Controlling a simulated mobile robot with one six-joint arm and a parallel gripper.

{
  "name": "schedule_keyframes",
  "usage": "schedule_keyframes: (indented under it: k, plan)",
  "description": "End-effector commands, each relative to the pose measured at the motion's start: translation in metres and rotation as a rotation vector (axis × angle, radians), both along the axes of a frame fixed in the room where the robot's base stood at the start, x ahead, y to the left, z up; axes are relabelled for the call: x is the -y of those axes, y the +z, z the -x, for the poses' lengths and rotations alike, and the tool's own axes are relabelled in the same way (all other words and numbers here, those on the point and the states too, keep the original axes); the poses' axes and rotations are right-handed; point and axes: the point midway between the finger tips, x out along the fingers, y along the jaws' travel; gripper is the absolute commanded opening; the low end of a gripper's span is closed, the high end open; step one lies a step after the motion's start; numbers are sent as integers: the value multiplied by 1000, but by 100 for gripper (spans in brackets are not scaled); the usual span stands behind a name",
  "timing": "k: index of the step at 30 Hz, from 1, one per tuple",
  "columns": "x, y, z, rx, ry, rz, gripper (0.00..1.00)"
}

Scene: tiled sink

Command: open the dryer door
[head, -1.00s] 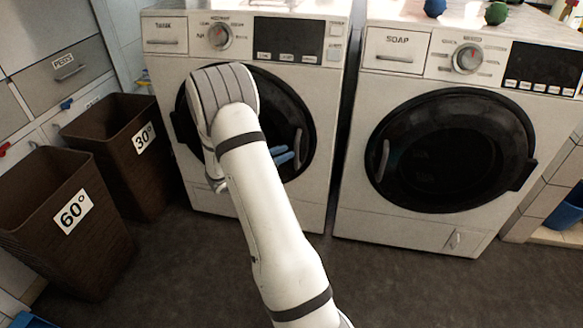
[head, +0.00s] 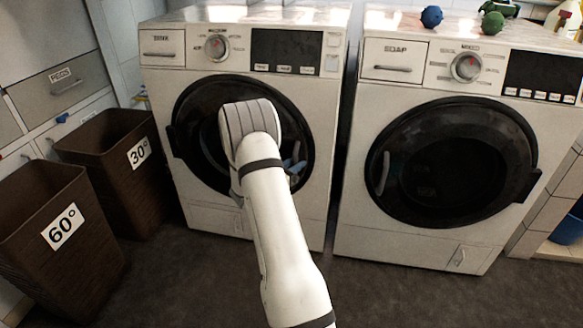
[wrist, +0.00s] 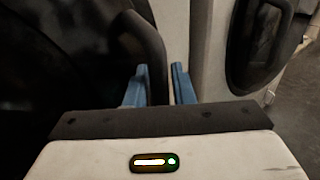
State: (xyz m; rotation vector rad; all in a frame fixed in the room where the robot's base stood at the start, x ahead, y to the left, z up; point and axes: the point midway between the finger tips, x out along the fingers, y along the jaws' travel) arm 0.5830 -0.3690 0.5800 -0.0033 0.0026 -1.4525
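The dryer is the left white machine (head: 165,75), with a drawer that seems marked TANK. Its round black door (head: 192,112) looks shut, and my arm covers much of it. My gripper (head: 294,168) has blue fingers and is at the right side of this door, by the handle, which is mostly hidden in the head view. In the wrist view my gripper (wrist: 158,74) has its fingers apart. A dark curved handle (wrist: 148,45) runs down beside the left finger into the gap between them. I cannot tell whether they touch it.
A second machine (head: 352,215), marked SOAP, stands close on the right with its round door (head: 450,160) shut. Brown bins marked 60° (head: 35,265) and 30° (head: 105,150) stand at the left. The dark floor (head: 190,285) in front is clear.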

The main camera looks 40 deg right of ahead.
Motion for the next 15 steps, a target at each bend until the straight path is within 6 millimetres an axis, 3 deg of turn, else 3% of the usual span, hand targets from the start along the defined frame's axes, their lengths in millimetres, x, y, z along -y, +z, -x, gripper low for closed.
schedule_keyframes:
  k: [4,12,15]
  plan:
    - [0,0,0,0,0,0,22]
    - [0,0,0,0,0,0,0]
    - [-1,0,0,0,0,0,0]
